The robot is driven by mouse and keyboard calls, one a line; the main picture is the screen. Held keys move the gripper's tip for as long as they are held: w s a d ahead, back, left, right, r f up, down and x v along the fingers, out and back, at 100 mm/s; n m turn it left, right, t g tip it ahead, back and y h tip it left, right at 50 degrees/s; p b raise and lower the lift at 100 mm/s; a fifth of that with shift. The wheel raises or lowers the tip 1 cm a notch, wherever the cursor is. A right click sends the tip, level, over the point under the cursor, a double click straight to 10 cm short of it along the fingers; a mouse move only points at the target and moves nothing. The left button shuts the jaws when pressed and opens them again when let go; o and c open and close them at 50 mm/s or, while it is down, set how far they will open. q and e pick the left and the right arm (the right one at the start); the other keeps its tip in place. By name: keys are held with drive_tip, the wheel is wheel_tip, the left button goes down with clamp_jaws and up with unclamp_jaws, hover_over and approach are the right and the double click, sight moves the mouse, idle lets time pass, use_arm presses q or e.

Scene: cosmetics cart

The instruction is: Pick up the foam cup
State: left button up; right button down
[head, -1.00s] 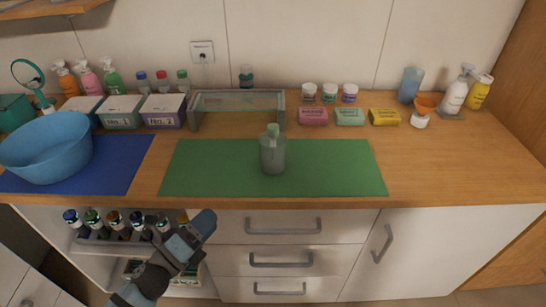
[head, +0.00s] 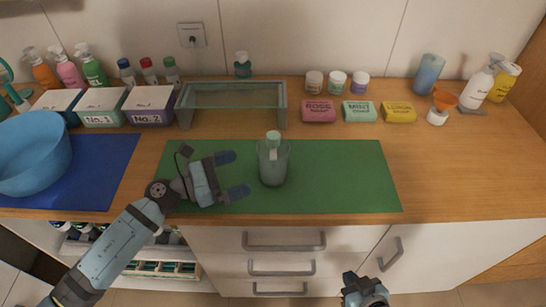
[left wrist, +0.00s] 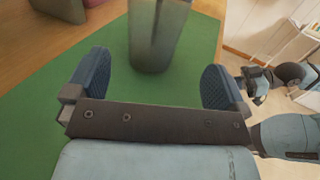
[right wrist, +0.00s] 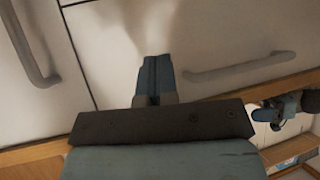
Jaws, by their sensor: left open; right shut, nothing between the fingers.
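The foam cup (head: 273,168) is a grey, translucent cup standing upright on the green mat (head: 335,180). A pale green top (head: 273,137) shows at its rim; I cannot tell whether it belongs to something inside or behind. My left gripper (head: 240,175) is open just left of the cup, its fingers pointing at it. In the left wrist view the cup (left wrist: 158,35) stands ahead, between the lines of the two fingers, apart from both. My right gripper (head: 358,283) is shut and empty, low in front of the cabinet; its closed fingers also show in the right wrist view (right wrist: 155,78).
A glass stand (head: 232,97) is behind the cup. Soap boxes (head: 319,111) and small jars line the back. A blue bowl (head: 35,155) and lidded boxes (head: 148,108) are at left. The mat right of the cup is clear.

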sight(259, 164)
use_arm(q)
drive_tip(key=x, duration=0.4)
drive_tip(key=shift+w+d+p, duration=0.15)
drive_tip(key=shift+d+p, duration=0.05)
drive_tip(key=shift+p, duration=0.1)
drive_tip(key=shift+w+d, duration=0.2)
drive_tip(key=shift+d, duration=0.2)
drive_tip(key=p+x, duration=0.1)
drive_tip(key=x, duration=0.3)
drive_tip(key=shift+w+d, duration=0.3)
drive_tip(key=shift+w, duration=0.05)
drive_tip(key=c, duration=1.1)
drive_tip(key=shift+r, duration=0.15)
